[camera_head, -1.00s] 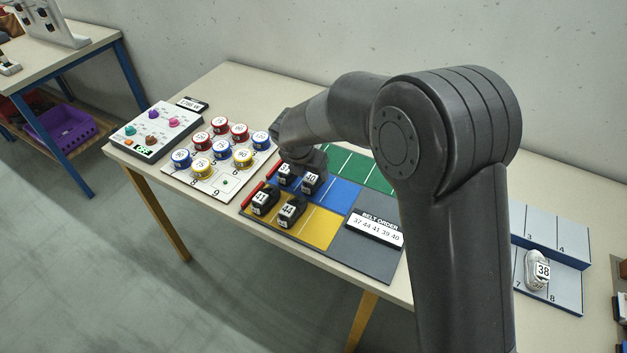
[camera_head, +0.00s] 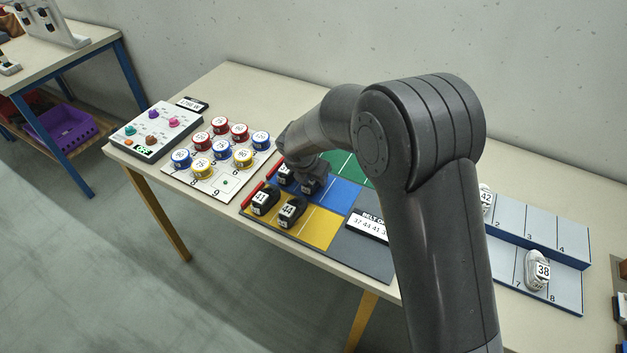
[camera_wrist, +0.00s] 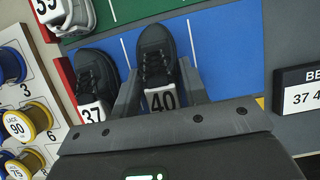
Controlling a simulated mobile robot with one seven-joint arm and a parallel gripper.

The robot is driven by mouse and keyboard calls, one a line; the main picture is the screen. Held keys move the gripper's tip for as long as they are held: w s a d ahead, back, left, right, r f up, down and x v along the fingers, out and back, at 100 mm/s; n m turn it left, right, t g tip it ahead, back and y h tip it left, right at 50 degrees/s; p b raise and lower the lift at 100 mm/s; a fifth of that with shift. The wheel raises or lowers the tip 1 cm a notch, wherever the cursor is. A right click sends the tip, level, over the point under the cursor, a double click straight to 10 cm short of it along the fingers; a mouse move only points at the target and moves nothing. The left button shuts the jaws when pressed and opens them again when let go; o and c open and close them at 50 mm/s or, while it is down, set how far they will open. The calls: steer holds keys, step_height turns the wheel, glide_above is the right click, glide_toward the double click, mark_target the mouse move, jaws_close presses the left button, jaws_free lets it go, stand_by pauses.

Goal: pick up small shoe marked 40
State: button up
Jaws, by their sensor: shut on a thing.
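The small dark shoe marked 40 (camera_wrist: 158,62) is between my gripper's (camera_wrist: 158,85) two fingers in the wrist view, and the gripper is shut on it. The shoe is over the blue section of the mat (camera_wrist: 222,45); I cannot tell whether it still touches the mat. In the head view the shoe (camera_head: 309,186) is partly hidden beneath my gripper (camera_head: 312,176). The dark shoe marked 37 (camera_wrist: 92,85) stands close to its left on blue.
Dark shoes marked 41 (camera_head: 263,201) and 44 (camera_head: 291,211) stand on the yellow section. A light shoe marked 39 (camera_wrist: 62,14) is on green. Numbered spools (camera_head: 202,168) stand on a white board to the left. Light shoes 42 (camera_head: 486,198) and 38 (camera_head: 538,270) are on the rack at right.

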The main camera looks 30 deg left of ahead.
steer(key=shift+c, duration=1.3)
steer(key=shift+r, duration=0.1)
